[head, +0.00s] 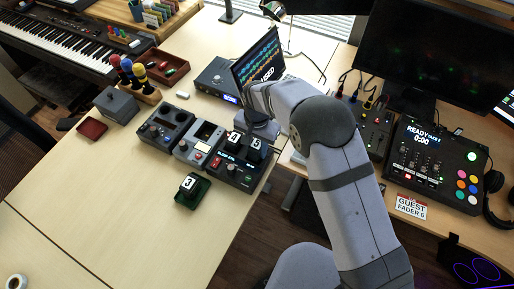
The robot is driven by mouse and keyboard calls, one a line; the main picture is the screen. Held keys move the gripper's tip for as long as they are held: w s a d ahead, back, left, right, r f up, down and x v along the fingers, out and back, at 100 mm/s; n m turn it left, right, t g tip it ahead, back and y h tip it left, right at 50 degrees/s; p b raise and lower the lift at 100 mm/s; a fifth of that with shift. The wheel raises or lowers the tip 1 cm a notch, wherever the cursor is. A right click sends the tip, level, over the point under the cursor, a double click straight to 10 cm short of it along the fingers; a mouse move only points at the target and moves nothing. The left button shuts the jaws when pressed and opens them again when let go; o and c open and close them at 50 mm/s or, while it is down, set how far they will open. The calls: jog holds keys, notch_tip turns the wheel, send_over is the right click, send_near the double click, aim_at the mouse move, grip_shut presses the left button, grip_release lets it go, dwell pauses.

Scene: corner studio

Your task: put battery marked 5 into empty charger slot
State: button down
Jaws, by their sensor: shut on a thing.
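The battery marked 5 (255,143) is a small block with a white numbered top, at the back right of the dark charger (232,174). My gripper (258,134) is over this battery and shut on it; the fingers are mostly hidden by my wrist. The battery is at or just above the charger's right slot; I cannot tell if it is seated. The battery marked 4 (235,140) stands in the charger just left of it. The battery marked 3 (187,184) sits in a small green tray (192,199) in front of the charger.
Left of the charger are a grey device with a red button (199,142) and a dark device with a knob (164,128). A laptop (259,65) stands behind. A red tray (92,128) lies at left.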

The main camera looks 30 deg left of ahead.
aim_at(257, 144)
jog(key=shift+s+d+f, duration=0.15)
jog(key=shift+s+f, duration=0.05)
jog(key=shift+f, duration=0.35)
jog(key=c, duration=1.6)
grip_release()
jog(key=shift+f, duration=0.1)
jog(key=shift+d, duration=0.1)
jog(key=shift+w+r+p, duration=0.2)
jog(key=shift+r+p, duration=0.65)
jog(key=shift+r, duration=0.3)
jog(key=shift+s+r+p, duration=0.1)
jog(key=shift+r+p, duration=2.95)
jog(key=shift+r, duration=1.45)
jog(key=shift+a, duration=0.2)
